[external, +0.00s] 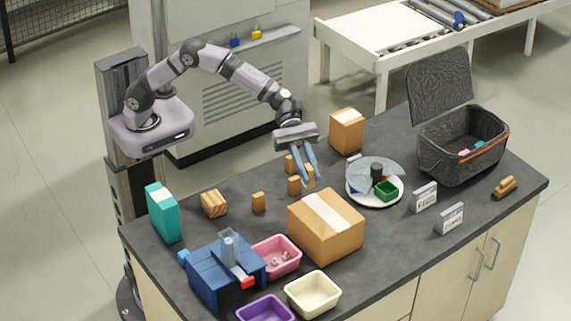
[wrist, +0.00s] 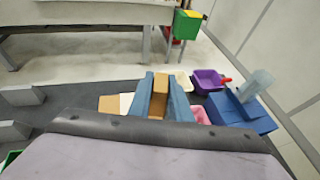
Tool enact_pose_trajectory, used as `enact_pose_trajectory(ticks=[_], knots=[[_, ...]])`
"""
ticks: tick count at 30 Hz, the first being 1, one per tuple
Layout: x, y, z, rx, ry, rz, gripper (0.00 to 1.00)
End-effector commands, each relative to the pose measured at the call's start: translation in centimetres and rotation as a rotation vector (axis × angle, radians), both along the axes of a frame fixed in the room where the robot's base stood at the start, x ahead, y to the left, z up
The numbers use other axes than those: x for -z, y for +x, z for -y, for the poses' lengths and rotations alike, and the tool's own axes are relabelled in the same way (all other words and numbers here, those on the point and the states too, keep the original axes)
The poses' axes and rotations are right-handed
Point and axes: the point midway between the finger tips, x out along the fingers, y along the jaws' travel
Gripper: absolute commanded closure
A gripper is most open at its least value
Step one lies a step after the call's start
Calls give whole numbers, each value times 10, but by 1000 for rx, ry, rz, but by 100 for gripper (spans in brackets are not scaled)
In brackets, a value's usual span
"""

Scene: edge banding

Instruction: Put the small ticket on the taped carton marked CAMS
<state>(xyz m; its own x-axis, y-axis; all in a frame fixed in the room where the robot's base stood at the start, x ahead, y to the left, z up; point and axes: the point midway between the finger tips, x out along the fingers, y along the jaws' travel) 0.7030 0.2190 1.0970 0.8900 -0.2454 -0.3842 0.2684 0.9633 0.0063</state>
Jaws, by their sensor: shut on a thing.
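My gripper (external: 309,178) points down behind the large taped carton (external: 312,233), its blue fingers shut on a small tan block-like piece (wrist: 158,99). I cannot tell whether this piece is the ticket. The large carton has a pale tape strip across its top; it shows partly beside the fingers in the wrist view (wrist: 109,104). A smaller taped carton (external: 346,136) stands farther back. I can read no CAMS mark on either. Two small grey-white signs (external: 424,197) (external: 450,218) stand at the right, their lettering too small to read.
Small tan blocks (external: 258,202) (external: 294,186) stand near the gripper. A round white tray (external: 357,194) with a green box is right of it. Pink (external: 290,249), cream (external: 313,292) and purple bins and a blue device (external: 213,279) fill the front left. A dark open basket (external: 450,155) stands far right.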

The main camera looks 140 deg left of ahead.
Motion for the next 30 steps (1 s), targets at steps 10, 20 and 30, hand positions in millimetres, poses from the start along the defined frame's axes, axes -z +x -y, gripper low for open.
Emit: enact_pose_trajectory(ticks=[10, 20, 30], knots=[[7, 2, -46, -252, 2, -2, 100], [22, 2, -46, -266, 1, -6, 100], [66, 2, -46, -265, 3, -5, 100]])
